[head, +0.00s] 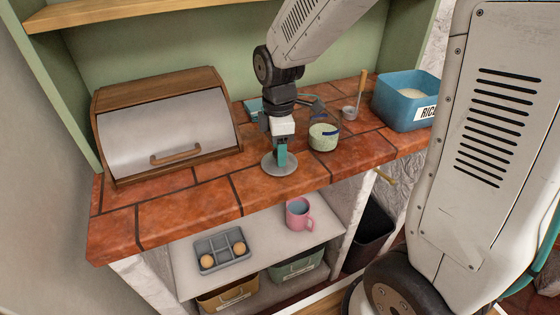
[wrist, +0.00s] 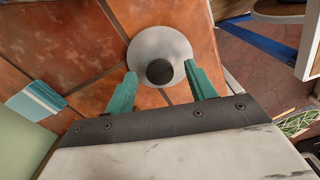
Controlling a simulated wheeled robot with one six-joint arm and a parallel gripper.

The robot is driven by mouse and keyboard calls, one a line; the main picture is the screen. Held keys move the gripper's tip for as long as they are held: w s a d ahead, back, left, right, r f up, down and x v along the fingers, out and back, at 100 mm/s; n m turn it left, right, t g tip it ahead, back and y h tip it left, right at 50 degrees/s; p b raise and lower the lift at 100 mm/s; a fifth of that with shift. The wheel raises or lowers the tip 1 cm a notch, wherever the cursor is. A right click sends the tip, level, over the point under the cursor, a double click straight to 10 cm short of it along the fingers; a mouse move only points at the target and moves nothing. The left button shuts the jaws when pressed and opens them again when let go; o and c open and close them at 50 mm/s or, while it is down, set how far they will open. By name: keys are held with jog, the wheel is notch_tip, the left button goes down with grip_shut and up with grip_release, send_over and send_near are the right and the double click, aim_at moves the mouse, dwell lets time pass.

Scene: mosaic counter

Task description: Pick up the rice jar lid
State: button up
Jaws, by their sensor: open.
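A grey round lid (head: 269,168) lies flat on the tiled counter near its front edge. In the wrist view the lid (wrist: 160,42) shows a dark round knob (wrist: 160,71) at its middle. My gripper (head: 281,158) points down over the lid. In the wrist view my gripper (wrist: 159,72) is open, with one teal finger on each side of the knob and a gap on both sides. Whether the fingertips touch the lid I cannot tell. A blue container (head: 396,105) with a label starting "RIC" stands open at the right, with white contents.
A ladle (head: 350,112) and a teal flat item (wrist: 35,101) are behind. A wooden bread box (head: 165,125) fills the left. The counter's front left is clear. A lower shelf holds a pink mug (head: 298,214).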

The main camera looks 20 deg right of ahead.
grip_shut()
jog(key=shift+r, duration=0.15)
